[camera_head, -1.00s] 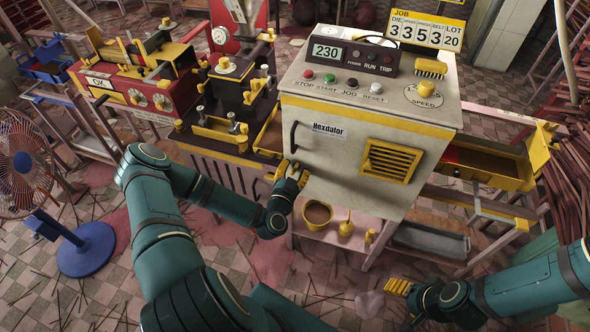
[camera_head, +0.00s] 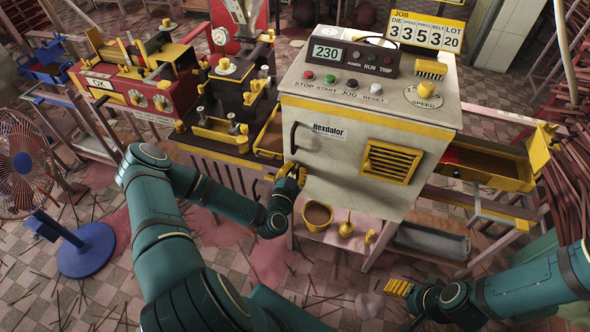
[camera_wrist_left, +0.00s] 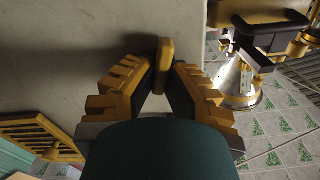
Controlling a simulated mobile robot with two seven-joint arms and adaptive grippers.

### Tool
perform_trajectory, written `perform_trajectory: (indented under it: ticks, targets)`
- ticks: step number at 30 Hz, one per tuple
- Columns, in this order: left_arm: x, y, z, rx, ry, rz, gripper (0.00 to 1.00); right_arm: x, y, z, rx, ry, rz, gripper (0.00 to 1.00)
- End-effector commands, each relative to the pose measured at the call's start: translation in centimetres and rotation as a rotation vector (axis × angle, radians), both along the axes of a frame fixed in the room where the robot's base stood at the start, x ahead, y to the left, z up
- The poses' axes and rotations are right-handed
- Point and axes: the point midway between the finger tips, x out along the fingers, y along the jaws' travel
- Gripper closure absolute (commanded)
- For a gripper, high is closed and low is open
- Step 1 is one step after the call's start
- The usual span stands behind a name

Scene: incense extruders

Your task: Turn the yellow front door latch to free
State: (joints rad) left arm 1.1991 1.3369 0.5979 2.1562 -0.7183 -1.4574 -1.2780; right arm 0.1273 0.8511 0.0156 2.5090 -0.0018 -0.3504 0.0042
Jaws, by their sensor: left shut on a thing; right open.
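The yellow front door latch (camera_wrist_left: 165,62) is a small elongated tab on the pale cabinet door. In the left wrist view it stands between the fingertips of my left gripper (camera_wrist_left: 164,78), which is shut on it. In the head view my left gripper (camera_head: 291,172) is at the door's left edge, below the dark handle (camera_head: 293,137), and mostly hides the latch. The cream Hexdalor cabinet door (camera_head: 335,165) looks closed. My right gripper (camera_head: 398,287) is open and empty at the lower right, away from the cabinet.
A yellow vent (camera_head: 391,162) is on the door's right side. Below the door, a yellow pot (camera_head: 317,215) and a small oil can (camera_head: 346,228) stand on a pink shelf. A blue-based fan (camera_head: 85,248) stands at the left. Thin sticks litter the tiled floor.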

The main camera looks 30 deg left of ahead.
Motion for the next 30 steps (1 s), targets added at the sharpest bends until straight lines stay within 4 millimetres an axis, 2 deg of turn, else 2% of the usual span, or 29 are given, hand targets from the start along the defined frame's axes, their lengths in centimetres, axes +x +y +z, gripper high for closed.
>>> perform_trajectory:
  ticks: [8, 30]
  targets:
    - [0.05, 0.19, 0.11, -0.147, -0.038, 0.0, 1.0, -0.01, 0.0, 0.05, 0.0, 0.0, 0.0, 0.39]
    - [-0.08, 0.79, -0.04, -0.78, -0.192, 0.0, 1.0, 0.13, -0.02, -0.77, 0.0, -0.003, 0.0, 0.39]
